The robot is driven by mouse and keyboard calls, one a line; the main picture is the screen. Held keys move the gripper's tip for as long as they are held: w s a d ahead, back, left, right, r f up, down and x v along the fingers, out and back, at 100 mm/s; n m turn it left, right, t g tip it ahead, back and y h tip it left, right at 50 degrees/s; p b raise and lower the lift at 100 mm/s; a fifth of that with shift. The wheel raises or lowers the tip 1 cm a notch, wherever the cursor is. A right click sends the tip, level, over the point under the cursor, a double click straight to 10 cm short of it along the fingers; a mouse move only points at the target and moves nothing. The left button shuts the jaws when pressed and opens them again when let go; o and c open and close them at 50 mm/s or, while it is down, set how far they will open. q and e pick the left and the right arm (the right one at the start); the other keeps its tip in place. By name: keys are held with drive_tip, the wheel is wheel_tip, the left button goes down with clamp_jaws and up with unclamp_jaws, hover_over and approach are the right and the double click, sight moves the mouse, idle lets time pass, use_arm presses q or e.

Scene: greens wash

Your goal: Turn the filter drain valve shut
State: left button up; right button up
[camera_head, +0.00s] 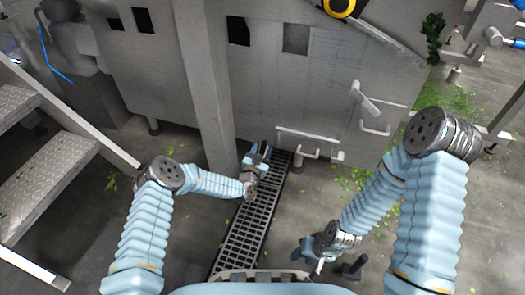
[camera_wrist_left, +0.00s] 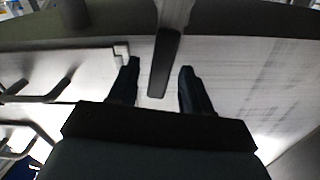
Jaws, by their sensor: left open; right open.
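My left gripper (camera_head: 258,152) is open, low in front of the grey machine, above the floor grate. In the left wrist view a lever with a dark grip (camera_wrist_left: 165,62), which looks like the drain valve's handle, points down between the two open fingers (camera_wrist_left: 160,88). There is a gap on both sides, and I see no clear contact. In the head view I cannot make this lever out; the gripper seems to hide it. My right gripper (camera_head: 312,252) is open and empty, low over the floor at the right.
The grey machine (camera_head: 300,85) fills the back, with bar handles (camera_head: 308,135) and a lever (camera_head: 365,97) on its front. A grey post (camera_head: 207,90) stands close left of my left gripper. Metal steps (camera_head: 40,150) are at left. Leaves litter the floor around the drain grate (camera_head: 250,228).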

use_arm(q)
clamp_jaws()
drive_tip(key=shift+d, duration=0.1)
idle(0.4)
